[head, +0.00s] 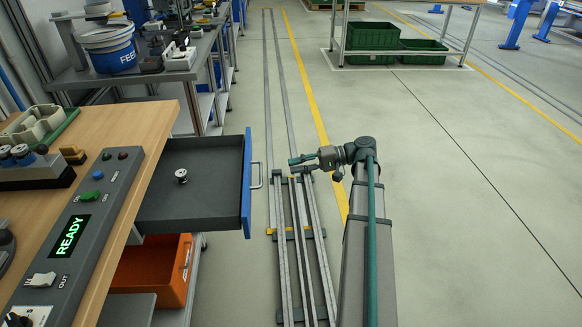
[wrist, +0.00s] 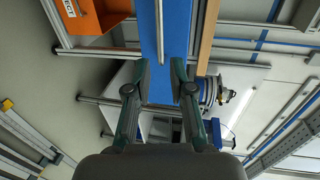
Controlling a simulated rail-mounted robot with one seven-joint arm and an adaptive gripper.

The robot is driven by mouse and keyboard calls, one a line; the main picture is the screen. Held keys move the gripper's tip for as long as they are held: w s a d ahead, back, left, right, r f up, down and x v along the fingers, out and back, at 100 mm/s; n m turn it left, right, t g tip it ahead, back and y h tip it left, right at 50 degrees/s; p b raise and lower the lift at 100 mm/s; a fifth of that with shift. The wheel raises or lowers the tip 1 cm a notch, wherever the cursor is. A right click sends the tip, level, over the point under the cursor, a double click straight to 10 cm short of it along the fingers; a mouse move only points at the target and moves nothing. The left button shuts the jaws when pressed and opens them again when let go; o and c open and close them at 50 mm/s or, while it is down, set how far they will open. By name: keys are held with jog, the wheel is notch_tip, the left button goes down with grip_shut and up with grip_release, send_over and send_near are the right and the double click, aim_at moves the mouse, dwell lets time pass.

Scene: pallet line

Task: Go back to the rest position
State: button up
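My gripper (head: 292,161) is at the end of my arm, to the right of the open drawer (head: 190,215), above the floor rails. In the wrist view my gripper (wrist: 160,78) has its two fingers spread apart with nothing held between them. The drawer's blue front (head: 246,186) and its bar handle (head: 257,174) stand to the left of the fingers with a gap. In the wrist view the blue front (wrist: 151,35) shows beyond the fingertips. A small silver part (head: 181,176) lies in the drawer.
The wooden bench (head: 128,118) carries a control panel with a lit READY display (head: 69,237). An orange bin (head: 150,270) sits below the drawer. A shelf with a FEED bucket (head: 110,50) is behind. Green crates (head: 372,37) stand at the back; the floor (head: 470,200) at right is clear.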

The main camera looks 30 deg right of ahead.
dwell(0.3)
jog(key=s+a+f+m+g+h, duration=0.1)
jog(key=s+a+f+h, duration=0.15)
jog(key=f, duration=0.85)
jog(key=s+a+f+m+g+h, duration=0.1)
jog(key=s+f+m+g+h, duration=0.2)
jog(key=f, duration=0.7)
jog(key=s+a+f+n+g+h, duration=0.25)
jog(key=s+a+f, duration=0.25)
jog(key=s+f, duration=0.45)
jog(key=s+a+f+n+g+h, duration=0.25)
jog(key=s+a+f, duration=0.35)
jog(key=s+f, duration=0.35)
jog(key=s+a+f+n+g+h, duration=0.2)
jog(key=s+a+f, duration=0.1)
jog(key=s, duration=0.6)
jog(key=s+a+f+n+g+h, duration=0.1)
jog(key=s+a+f+g+h, duration=0.2)
jog(key=s, duration=0.6)
notch_tip(320, 180, up, 14)
jog(key=w+t+y+p, duration=0.1)
jog(key=p, duration=1.4)
jog(key=shift+w+a+f+n, duration=0.2)
jog(key=shift+a+n, duration=0.05)
jog(key=shift+n, duration=0.05)
